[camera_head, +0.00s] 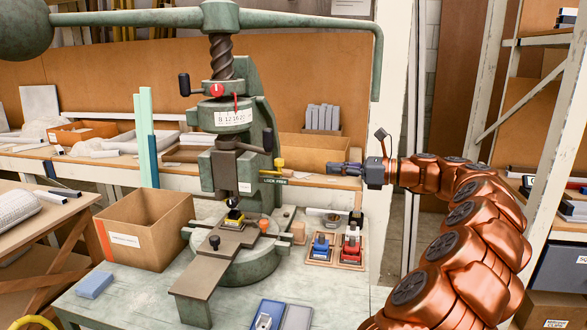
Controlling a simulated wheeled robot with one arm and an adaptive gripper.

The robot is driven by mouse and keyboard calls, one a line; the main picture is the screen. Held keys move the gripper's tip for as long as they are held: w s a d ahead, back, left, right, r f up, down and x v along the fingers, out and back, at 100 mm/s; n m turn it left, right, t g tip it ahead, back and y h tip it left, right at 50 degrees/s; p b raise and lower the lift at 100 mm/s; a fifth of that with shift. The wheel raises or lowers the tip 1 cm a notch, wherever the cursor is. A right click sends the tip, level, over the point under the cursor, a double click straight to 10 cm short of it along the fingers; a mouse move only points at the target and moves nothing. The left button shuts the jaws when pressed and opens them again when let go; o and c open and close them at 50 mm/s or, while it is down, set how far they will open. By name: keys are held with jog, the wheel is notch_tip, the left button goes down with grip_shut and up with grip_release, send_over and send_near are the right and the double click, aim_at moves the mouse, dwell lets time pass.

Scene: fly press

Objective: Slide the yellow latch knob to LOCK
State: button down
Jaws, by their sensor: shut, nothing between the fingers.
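The green fly press (222,130) stands on the bench. The small yellow latch knob (279,163) sits on the right side of its frame, just above a white label (274,181) reading LOCK on the left and FREE on the right. The knob is above the right part of the label; its exact setting is too small to tell. My gripper (331,167) is shut and empty. It points left toward the knob, at about its height, with a clear gap between them in the picture.
The press's lever arm (310,20) reaches across the top and hangs down at the right. A cardboard box (150,228) stands left of the press. A wooden tray (322,256) with blue and red tools lies to its right. A blue block (94,284) lies front left.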

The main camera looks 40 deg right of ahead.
jog(key=shift+s+d+m+t, duration=0.15)
jog(key=shift+s+d, duration=0.05)
jog(key=shift+d, duration=0.35)
jog(key=shift+s+d+m+t, duration=0.15)
jog(key=shift+d, duration=0.4)
jog(key=x, duration=1.4)
jog(key=shift+p, duration=0.3)
jog(key=shift+w, duration=0.15)
